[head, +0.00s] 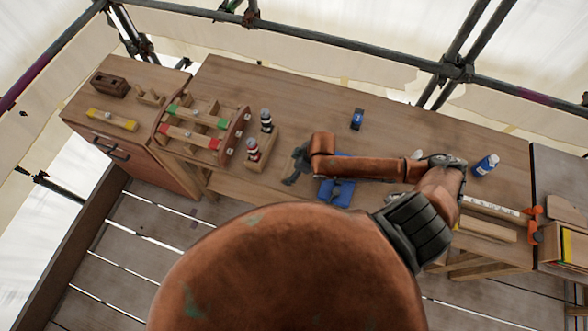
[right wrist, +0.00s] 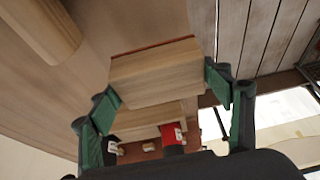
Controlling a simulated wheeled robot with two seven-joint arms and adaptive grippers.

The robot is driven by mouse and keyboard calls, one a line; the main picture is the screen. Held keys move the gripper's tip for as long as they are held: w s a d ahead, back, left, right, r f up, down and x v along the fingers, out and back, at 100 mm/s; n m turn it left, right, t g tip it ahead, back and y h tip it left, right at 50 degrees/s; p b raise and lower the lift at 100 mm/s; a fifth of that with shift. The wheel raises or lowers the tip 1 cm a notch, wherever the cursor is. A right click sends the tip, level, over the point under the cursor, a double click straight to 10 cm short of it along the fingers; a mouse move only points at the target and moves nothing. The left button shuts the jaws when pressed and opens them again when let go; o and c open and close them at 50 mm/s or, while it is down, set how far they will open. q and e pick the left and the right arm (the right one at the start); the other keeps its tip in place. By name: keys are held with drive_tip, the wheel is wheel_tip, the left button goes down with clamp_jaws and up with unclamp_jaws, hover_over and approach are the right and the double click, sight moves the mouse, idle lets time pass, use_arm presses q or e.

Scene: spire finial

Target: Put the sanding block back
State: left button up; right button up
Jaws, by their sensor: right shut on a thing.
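My right gripper (head: 292,170) is over the workbench, just right of a small wooden holder with two bottles. In the right wrist view its green-padded fingers (right wrist: 163,85) are closed on either side of a pale wooden block with a thin reddish-brown face, the sanding block (right wrist: 155,76). My left gripper is not in view.
The bottle holder (head: 258,162) stands close left of my right gripper. Further left are a rack with red and green tools (head: 238,136) and a yellow level (head: 111,120). A white-blue bottle (head: 486,165) stands right. The back bench middle is mostly clear.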

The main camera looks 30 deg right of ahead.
drive_tip(key=shift+w+d+f, duration=0.35)
drive_tip(key=shift+f, duration=0.2)
drive_tip(key=shift+w+d+f, duration=0.35)
drive_tip(key=shift+f, duration=0.2)
wheel_tip(320, 180, down, 3)
drive_tip(key=shift+w+d+p, duration=0.15)
drive_tip(key=shift+p, duration=0.2)
drive_tip(key=shift+f, duration=0.3)
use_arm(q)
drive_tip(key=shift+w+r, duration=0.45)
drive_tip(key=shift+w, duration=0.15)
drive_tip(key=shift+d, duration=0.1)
use_arm(e)
drive_tip(key=shift+f, duration=0.1)
drive_tip(key=o, duration=0.7)
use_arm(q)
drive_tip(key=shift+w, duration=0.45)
use_arm(e)
drive_tip(key=o, duration=0.4)
drive_tip(key=v, duration=1.2)
